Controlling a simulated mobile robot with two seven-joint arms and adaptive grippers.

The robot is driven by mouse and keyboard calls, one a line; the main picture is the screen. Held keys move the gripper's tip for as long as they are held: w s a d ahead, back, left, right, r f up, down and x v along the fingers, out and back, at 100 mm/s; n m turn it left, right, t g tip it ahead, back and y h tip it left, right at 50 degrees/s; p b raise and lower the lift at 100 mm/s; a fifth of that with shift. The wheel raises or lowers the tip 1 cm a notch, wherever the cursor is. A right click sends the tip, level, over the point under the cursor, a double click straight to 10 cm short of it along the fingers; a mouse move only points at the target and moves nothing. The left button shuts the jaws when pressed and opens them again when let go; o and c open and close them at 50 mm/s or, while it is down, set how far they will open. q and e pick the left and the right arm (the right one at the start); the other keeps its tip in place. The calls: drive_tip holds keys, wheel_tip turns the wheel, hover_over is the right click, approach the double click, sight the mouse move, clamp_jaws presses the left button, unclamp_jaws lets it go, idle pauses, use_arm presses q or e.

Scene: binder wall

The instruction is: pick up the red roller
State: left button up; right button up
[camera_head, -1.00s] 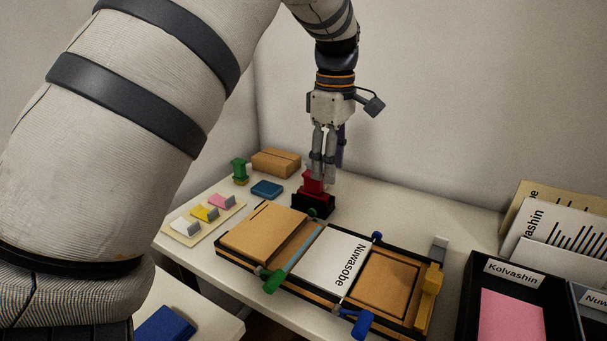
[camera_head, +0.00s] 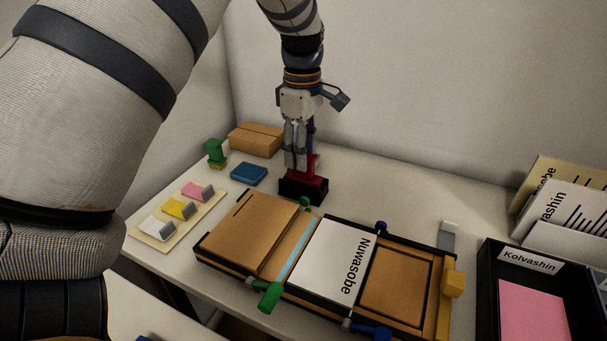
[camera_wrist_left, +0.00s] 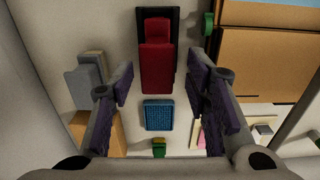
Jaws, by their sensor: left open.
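The red roller (camera_head: 314,170) stands in a black holder (camera_head: 303,191) on the table, behind the press-like board. My left gripper (camera_head: 296,165) points down at it, open, and its fingers hide part of the red body. In the left wrist view the roller (camera_wrist_left: 157,65) lies between the two open fingers of my left gripper (camera_wrist_left: 161,75), with space on both sides. I cannot tell how far above it the fingertips are. My right gripper is not in view.
A board with a white Nuwasobe sheet (camera_head: 330,262) lies in front. A blue pad (camera_head: 248,173), a green stamp-like piece (camera_head: 215,152) and a cardboard box (camera_head: 256,139) stand left of the roller. A black Kolvashin tray (camera_head: 487,291) is at right. A wall rises close behind.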

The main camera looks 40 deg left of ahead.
use_arm(q)
wheel_tip(320, 180, down, 4)
drive_tip(key=shift+w+f, duration=0.1)
drive_tip(key=shift+w, duration=0.05)
clamp_jaws()
wheel_tip(320, 180, up, 3)
drive_tip(key=shift+w, duration=0.1)
drive_tip(key=s+d+r+p, duration=0.2)
drive_tip(key=s+d+r, duration=0.7)
drive_tip(key=d+r, duration=0.1)
drive_tip(key=shift+s+d+p, duration=0.25)
drive_tip(key=shift+p, duration=0.1)
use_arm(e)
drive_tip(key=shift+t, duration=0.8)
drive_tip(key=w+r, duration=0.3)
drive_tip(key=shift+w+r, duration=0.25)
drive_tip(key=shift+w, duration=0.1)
